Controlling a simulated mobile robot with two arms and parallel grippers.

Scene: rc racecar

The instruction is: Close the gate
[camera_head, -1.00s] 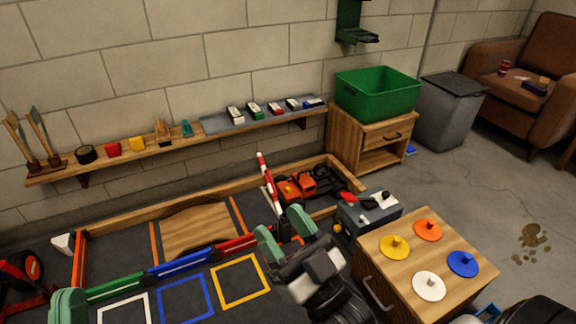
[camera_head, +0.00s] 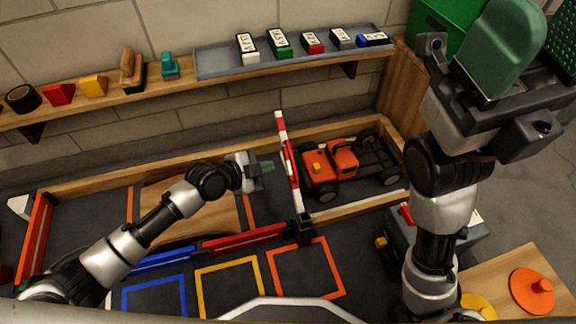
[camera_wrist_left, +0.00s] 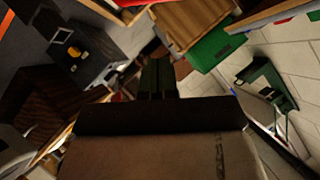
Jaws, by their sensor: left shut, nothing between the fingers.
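The gate's red and white striped bar (camera_head: 289,165) rises from a dark post (camera_head: 303,230) at the front rail. Its tip shows above the back rail; I cannot tell its exact tilt. My left gripper (camera_head: 264,168) is shut and empty, just left of the bar's middle, with a small gap in the picture. Its shut green fingers also show in the left wrist view (camera_wrist_left: 156,78), where the bar is not clearly visible. My right gripper (camera_head: 530,48) is raised at the upper right, close to the camera, open and empty.
An orange car (camera_head: 340,163) stands right of the bar inside the wooden-railed area. A wooden ramp (camera_head: 220,215) lies behind my left arm. A shelf (camera_head: 115,97) with small objects runs along the wall. A wooden cabinet (camera_head: 505,275) stands at the lower right.

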